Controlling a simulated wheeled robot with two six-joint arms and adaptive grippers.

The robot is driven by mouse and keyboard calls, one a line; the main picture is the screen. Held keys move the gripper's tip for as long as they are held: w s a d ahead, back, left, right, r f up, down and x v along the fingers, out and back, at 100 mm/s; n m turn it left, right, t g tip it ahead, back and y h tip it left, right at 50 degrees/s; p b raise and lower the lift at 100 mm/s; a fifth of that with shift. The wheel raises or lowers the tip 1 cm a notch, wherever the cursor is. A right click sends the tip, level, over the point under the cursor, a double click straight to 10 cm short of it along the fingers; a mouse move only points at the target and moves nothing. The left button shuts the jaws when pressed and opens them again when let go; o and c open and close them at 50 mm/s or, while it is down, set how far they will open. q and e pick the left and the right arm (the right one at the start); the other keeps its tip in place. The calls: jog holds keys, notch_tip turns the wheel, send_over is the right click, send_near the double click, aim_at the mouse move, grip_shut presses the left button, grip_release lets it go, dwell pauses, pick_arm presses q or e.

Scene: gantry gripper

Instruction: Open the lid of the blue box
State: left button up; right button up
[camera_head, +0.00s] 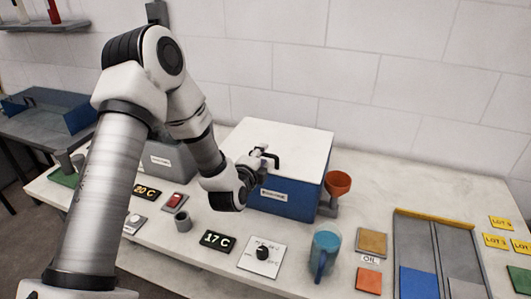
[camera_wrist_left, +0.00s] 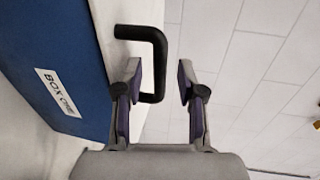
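The blue box (camera_head: 285,206) stands on the white table with its white lid (camera_head: 290,138) shut. A black handle (camera_head: 273,160) sits on the lid near its front left part. My left gripper (camera_head: 259,160) is at the lid's front left, close to the handle. In the left wrist view the gripper (camera_wrist_left: 160,80) is open, its two fingers apart, with the outer bar of the handle (camera_wrist_left: 158,60) showing between them. Whether a finger touches the handle I cannot tell. The blue box (camera_wrist_left: 50,60) carries a "BOX ONE" label there. My right gripper is not in view.
A grey box (camera_head: 170,160) stands left of the blue box, partly behind my arm. An orange funnel (camera_head: 338,184) is close to its right side. A blue mug (camera_head: 324,250), a dial plate (camera_head: 262,257) and a "17 C" display (camera_head: 217,241) lie in front.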

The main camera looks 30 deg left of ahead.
pick_arm(q)
jog(key=shift+x, duration=1)
jog(key=shift+d, duration=0.1)
jog(key=shift+c, duration=0.9)
grip_shut()
jog(key=shift+r, duration=0.1)
